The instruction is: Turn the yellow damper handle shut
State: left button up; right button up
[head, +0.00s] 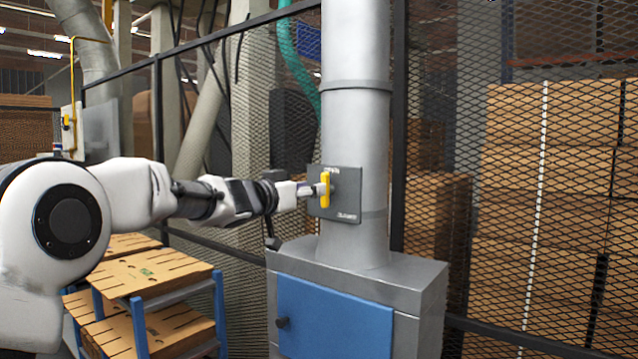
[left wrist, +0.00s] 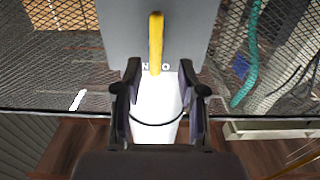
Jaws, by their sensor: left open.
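The yellow damper handle (head: 325,190) stands upright in front of a dark grey plate (head: 347,212) on the round grey duct (head: 356,125). My left gripper (head: 312,190) reaches in from the left, with its fingertips right at the handle. In the left wrist view, the yellow handle (left wrist: 155,42) runs up the picture in front of the plate (left wrist: 190,25). My left gripper's fingers (left wrist: 160,72) are spread, one on each side of the handle's lower end there. I see no contact between the fingers and the handle. My right gripper is not in view.
The duct rises from a grey cabinet with a blue door (head: 333,318). Black mesh fencing (head: 545,200) stands behind, with stacked cardboard boxes beyond it. A blue-framed rack (head: 140,325) with flat cardboard sits at lower left, below my left arm.

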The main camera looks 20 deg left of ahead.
aim_at(327, 190)
pick_arm(q)
jog(key=x, duration=0.2)
jog(key=p+x, duration=0.1)
jog(key=x, duration=0.1)
jog(key=shift+w+d, duration=0.2)
jog(key=shift+d, duration=0.3)
jog(key=shift+s+a, duration=0.3)
jog(key=shift+s, duration=0.05)
jog(key=shift+a, duration=0.1)
jog(key=shift+c, duration=0.6)
jog(key=c, duration=0.5)
grip_shut()
jog(key=shift+r, duration=0.1)
